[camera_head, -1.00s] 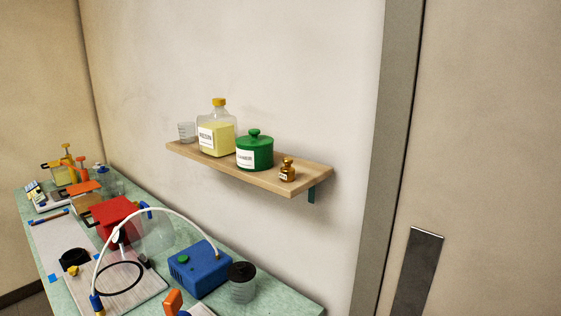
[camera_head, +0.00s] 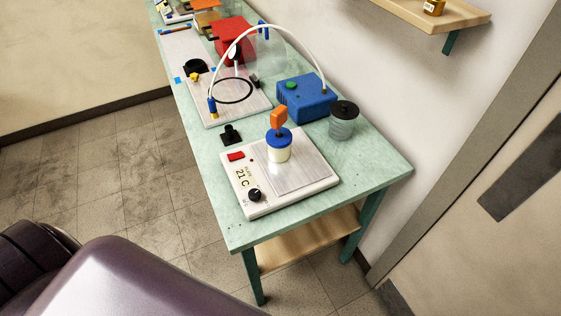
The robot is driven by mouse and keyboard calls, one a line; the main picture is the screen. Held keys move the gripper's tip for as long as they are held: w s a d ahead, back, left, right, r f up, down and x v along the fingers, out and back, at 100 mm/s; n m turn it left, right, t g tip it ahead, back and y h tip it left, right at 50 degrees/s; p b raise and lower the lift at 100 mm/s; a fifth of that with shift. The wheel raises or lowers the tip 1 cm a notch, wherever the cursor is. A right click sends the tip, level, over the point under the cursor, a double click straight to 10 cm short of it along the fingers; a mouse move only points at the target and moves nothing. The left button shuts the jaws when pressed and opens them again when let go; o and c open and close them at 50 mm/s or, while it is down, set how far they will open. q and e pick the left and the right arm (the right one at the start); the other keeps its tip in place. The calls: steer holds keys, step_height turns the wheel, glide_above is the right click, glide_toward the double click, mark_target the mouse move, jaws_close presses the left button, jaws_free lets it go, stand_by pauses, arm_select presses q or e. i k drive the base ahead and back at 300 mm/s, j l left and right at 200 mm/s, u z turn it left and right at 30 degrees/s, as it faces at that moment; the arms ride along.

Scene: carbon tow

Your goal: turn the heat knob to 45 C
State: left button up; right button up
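The heat knob (camera_head: 254,195) is a small black dial on the front left corner of a white hot plate (camera_head: 258,209). The plate's label beside it reads 21 C (camera_head: 241,178). A red switch (camera_head: 236,156) sits on the plate's left edge. A white pot with a blue lid (camera_head: 279,143) and an orange handle on top stands on the plate's metal surface. Neither of my grippers is in view.
The hot plate stands near the close end of a green table (camera_head: 317,203). A blue box (camera_head: 305,97), a dark-lidded jar (camera_head: 343,122) and a small black object (camera_head: 231,134) are nearby. A wall is on the right; tiled floor (camera_head: 130,187) is open on the left.

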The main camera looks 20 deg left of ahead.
mark_target(254, 194)
steer(key=u, duration=1)
